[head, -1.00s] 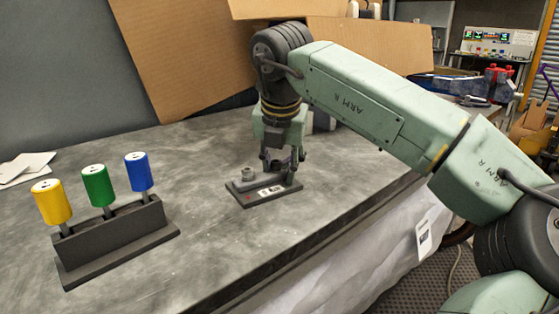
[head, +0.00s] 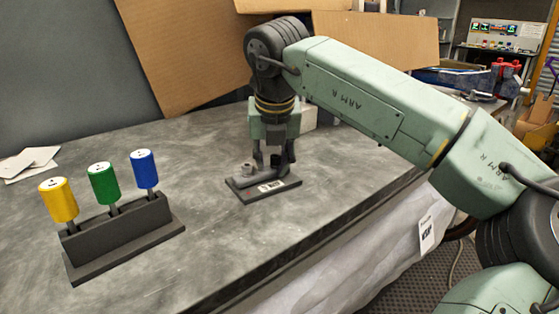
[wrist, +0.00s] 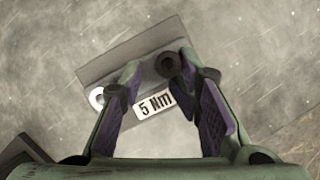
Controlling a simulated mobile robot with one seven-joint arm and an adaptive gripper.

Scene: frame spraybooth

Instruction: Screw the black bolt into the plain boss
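A dark rectangular plate (head: 282,195) with a white "5 Nm" label (wrist: 153,105) lies on the bench. In the head view a grey raised boss (head: 247,169) stands at its left, beside my gripper. The wrist view shows a dark round piece with a dark centre (wrist: 168,64) and a pale ring (wrist: 97,97) by my left finger. I cannot tell whether the dark piece is the black bolt or a boss. My gripper (wrist: 163,92) points down over the plate with its fingers apart and nothing visibly held. The fingers partly hide the plate.
A dark rack (head: 120,235) at the left front holds yellow (head: 58,199), green (head: 103,183) and blue (head: 144,169) handled tools. Cardboard (head: 190,50) stands behind the bench. White papers (head: 30,162) lie at the far left. The bench between rack and plate is clear.

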